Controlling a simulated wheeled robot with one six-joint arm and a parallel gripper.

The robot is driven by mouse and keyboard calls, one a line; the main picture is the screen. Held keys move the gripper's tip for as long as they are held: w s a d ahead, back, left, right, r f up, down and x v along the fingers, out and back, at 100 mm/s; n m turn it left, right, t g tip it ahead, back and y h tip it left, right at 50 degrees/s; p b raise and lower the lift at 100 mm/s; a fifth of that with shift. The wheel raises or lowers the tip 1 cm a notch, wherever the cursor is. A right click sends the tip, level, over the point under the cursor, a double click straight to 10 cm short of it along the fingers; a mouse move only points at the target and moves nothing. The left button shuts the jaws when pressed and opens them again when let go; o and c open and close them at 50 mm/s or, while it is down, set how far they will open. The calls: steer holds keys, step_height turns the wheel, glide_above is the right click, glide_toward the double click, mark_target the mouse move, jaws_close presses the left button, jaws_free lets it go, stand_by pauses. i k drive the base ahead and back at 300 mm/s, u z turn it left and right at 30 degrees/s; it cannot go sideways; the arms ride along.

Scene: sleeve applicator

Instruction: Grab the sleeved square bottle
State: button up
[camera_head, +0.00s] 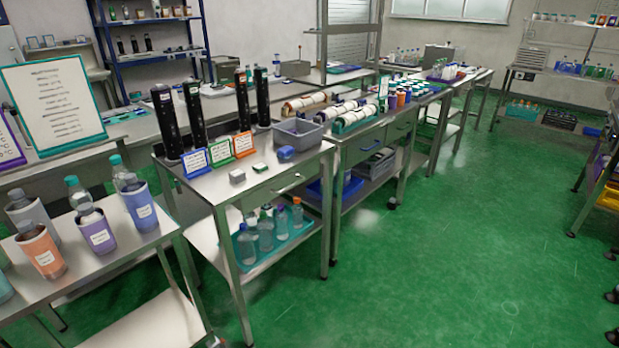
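Several bottles in sleeves stand upright on the steel table at the lower left: one in an orange sleeve (45,256), one in a purple sleeve (97,236), one in a blue sleeve (140,208) and one in a pale grey sleeve (32,213). White labels show on the orange, purple and blue sleeves. Clear necks with teal caps rise above some sleeves. I cannot tell from here which bottle is square. Bare clear bottles (265,236) stand in a teal tray on the lower shelf of the middle table. My gripper is not in view.
The middle steel table (262,187) carries tall black cylinders (197,118), small label stands (221,151) and a grey bin (296,131). A framed sign (56,102) stands behind the left table. Green floor (440,250) is clear in the middle and right.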

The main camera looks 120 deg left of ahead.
mark_target(92, 222)
steer(key=u, duration=4.75)
